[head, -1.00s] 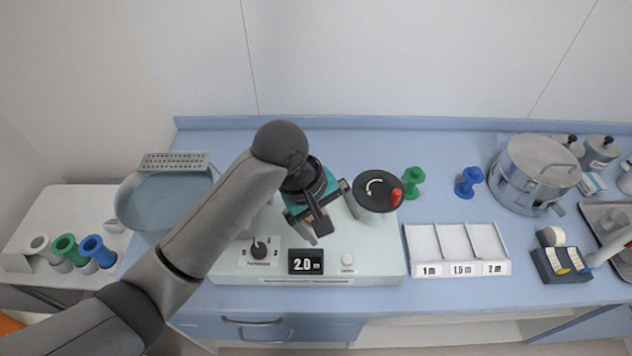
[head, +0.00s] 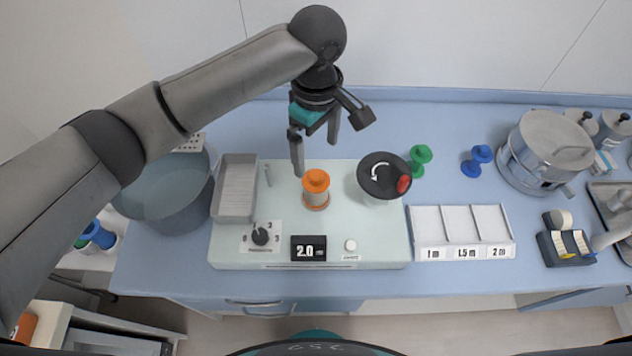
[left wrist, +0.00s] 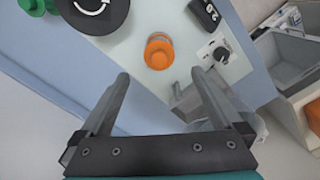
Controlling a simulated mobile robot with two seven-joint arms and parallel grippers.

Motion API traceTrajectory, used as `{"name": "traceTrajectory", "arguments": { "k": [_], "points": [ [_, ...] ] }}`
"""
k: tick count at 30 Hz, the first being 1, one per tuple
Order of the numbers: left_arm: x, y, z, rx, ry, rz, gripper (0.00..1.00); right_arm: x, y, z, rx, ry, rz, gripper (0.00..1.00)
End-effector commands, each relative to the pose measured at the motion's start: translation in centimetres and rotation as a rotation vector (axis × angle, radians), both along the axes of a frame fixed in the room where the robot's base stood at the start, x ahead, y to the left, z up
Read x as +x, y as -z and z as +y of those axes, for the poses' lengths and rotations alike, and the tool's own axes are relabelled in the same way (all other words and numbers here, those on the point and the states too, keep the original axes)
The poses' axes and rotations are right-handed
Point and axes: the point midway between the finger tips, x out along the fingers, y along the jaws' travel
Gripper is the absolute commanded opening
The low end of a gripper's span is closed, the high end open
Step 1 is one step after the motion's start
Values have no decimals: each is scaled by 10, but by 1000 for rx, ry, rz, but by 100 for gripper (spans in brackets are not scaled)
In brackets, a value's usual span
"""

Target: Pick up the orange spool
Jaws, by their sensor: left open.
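The orange spool (head: 316,188) stands upright on the pale top of the winding machine (head: 225,252), left of the black crank wheel (head: 383,176). It has orange ends and a pale middle. My left gripper (head: 315,158) is open and empty, above and behind the spool in the head view, apart from it. In the left wrist view the spool (left wrist: 159,52) shows beyond the two spread fingertips (left wrist: 160,73), roughly midway between them. My right gripper is not in view.
Green (head: 420,160) and blue (head: 477,160) spools stand to the right. A grey tray (head: 235,207) lies on the machine's left, beside a large pot (head: 170,212). A white sorting tray (head: 462,250) is at right front, with a steel pot (head: 540,155) behind it.

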Motion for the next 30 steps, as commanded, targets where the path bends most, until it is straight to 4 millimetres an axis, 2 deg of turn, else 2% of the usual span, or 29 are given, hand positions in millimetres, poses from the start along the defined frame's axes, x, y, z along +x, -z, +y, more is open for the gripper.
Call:
{"name": "traceTrajectory", "arguments": {
  "k": [3, 11, 21, 30],
  "points": [
    [0, 22, 0, 1, -1, 1, 100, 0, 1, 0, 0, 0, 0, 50],
    [1, 42, 0, -1, 1, -1, 100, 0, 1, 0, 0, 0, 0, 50],
    [2, 87, 1, 0, 0, -1, 100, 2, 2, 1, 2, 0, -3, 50],
    [2, 90, 1, -2, 1, -2, 98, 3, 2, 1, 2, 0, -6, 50]
  ]
}}
